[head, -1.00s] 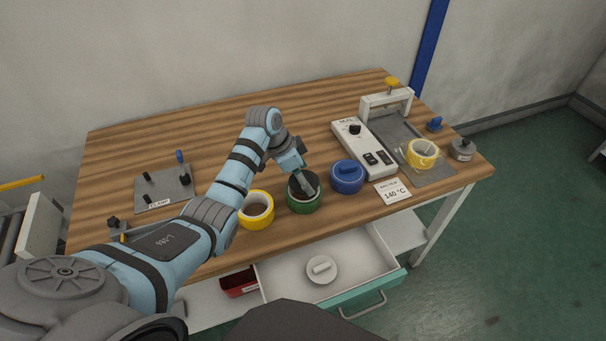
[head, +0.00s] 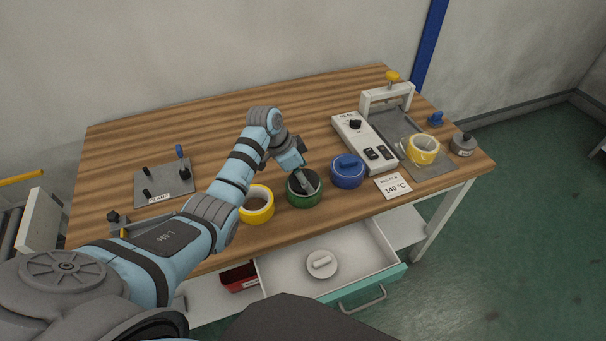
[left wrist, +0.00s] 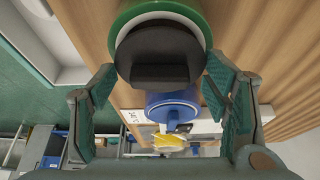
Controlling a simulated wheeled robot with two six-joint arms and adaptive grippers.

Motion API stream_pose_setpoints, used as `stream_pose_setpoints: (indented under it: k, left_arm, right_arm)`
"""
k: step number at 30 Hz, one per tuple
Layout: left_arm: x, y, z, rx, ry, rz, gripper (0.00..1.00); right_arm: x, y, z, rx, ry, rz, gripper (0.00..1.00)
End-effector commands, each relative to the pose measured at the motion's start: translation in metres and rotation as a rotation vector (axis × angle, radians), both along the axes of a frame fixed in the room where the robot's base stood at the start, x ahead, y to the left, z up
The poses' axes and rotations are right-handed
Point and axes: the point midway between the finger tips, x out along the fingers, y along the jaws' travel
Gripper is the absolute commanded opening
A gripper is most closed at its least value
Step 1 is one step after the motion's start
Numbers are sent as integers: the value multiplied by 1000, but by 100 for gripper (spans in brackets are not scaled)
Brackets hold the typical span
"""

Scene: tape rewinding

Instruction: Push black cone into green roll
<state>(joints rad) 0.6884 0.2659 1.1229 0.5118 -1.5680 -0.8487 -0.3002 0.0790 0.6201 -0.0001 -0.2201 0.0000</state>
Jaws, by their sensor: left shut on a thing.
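The green roll (head: 304,201) stands on the table near its front edge, between a yellow roll and a blue roll. In the left wrist view, the green roll (left wrist: 128,14) shows its green rim and pale inner ring around the top of the black cone (left wrist: 160,48). The cone has a flat raised grip. It lies over the roll's opening; how deep it sits is hidden. My left gripper (head: 310,184) is at the green roll from above, its fingers (left wrist: 163,95) on either side of the black cone and shut on it. My right gripper is not in view.
The yellow roll (head: 257,214) is close at left, the blue roll (head: 347,176) close at right. A white sealer (head: 362,142) and a taped yellow roll (head: 423,150) stand further right. An open drawer (head: 375,266) juts out in front. The table's back is clear.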

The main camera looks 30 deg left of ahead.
Motion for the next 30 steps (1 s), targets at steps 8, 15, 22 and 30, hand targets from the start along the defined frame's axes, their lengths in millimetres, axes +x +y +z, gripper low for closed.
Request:
stream_pose_setpoints:
  k: [8,15,22,30]
  left_arm:
    - [0,0,-7,0,0,0,48]
    - [0,0,-7,0,0,0,85]
    - [0,0,-7,0,0,0,92]
    - [0,0,-7,0,0,0,100]
  right_arm:
    - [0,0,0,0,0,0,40]
    - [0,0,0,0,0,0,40]
    - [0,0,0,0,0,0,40]
    - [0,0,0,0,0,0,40]
